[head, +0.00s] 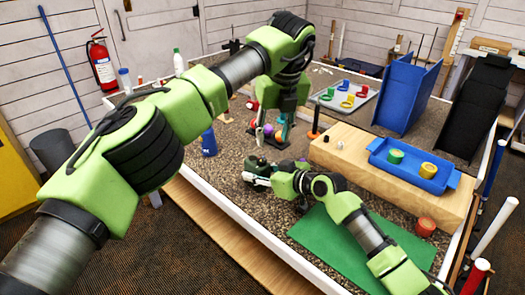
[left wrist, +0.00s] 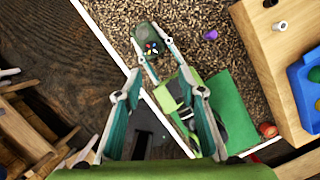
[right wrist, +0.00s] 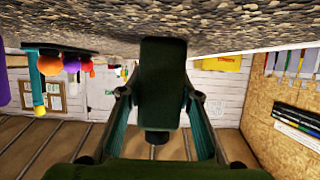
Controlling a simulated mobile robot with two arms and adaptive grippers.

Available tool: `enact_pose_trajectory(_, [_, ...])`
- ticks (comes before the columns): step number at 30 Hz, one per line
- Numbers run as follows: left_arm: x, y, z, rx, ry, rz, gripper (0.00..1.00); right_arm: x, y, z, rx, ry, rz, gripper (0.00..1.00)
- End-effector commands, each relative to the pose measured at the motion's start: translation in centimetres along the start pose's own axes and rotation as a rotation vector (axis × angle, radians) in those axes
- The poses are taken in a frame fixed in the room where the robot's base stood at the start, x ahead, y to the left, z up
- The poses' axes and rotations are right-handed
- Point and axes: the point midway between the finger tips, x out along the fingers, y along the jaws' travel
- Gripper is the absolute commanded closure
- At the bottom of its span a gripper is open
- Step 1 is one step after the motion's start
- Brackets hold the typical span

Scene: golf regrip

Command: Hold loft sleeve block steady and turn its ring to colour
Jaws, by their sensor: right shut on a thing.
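The loft sleeve block (head: 256,168) is dark green and stands near the table's front left edge. In the left wrist view the block (left wrist: 145,32) shows small coloured marks on its dark top, including red, yellow and blue. My right gripper (head: 262,181) is shut on the block from the side. In the right wrist view the block (right wrist: 163,85) sits between its fingers. My left gripper (head: 273,127) is open and empty, pointing down above and beyond the block in the head view. Its spread fingers (left wrist: 161,78) show in the left wrist view. The ring's outline is too small to tell.
A wooden platform (head: 350,158) with a blue tray (head: 447,180) stands to the right. A green mat (head: 315,236) lies in front. A blue bottle (head: 208,141) stands left.

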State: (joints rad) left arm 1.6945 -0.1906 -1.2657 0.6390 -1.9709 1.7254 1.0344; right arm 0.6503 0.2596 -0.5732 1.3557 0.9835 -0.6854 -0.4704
Motion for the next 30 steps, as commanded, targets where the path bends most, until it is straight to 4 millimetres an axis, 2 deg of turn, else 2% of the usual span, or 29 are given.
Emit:
enact_pose_trajectory(6, [0.1,2.8,0.7,0.46,0.001,-0.19,0.64,0.0,0.0,0.1,0.0,-0.001,0.001,0.94])
enact_pose_trajectory(12, [-0.9,5.2,1.2,0.747,-0.082,-0.289,0.64,0.0,0.0,0.1,0.0,-0.001,0.001,0.94])
enact_pose_trajectory(16, [-1.4,6.1,1.3,0.838,-0.119,-0.313,0.64,0.0,0.0,0.1,0.0,-0.001,0.0,0.94])
enact_pose_trajectory(20, [-0.9,6.2,1.3,0.866,-0.128,-0.319,0.64,0.0,0.0,0.1,0.0,-0.001,0.0,0.94])
enact_pose_trajectory(23, [0.4,5.7,1.2,0.868,-0.127,-0.32,0.64,0.0,0.0,0.1,0.0,-0.001,0.0,0.94])
enact_pose_trajectory(30, [5.0,4.1,1.1,0.866,-0.125,-0.319,0.64,0.0,0.0,0.1,0.0,-0.001,0.0,0.94])
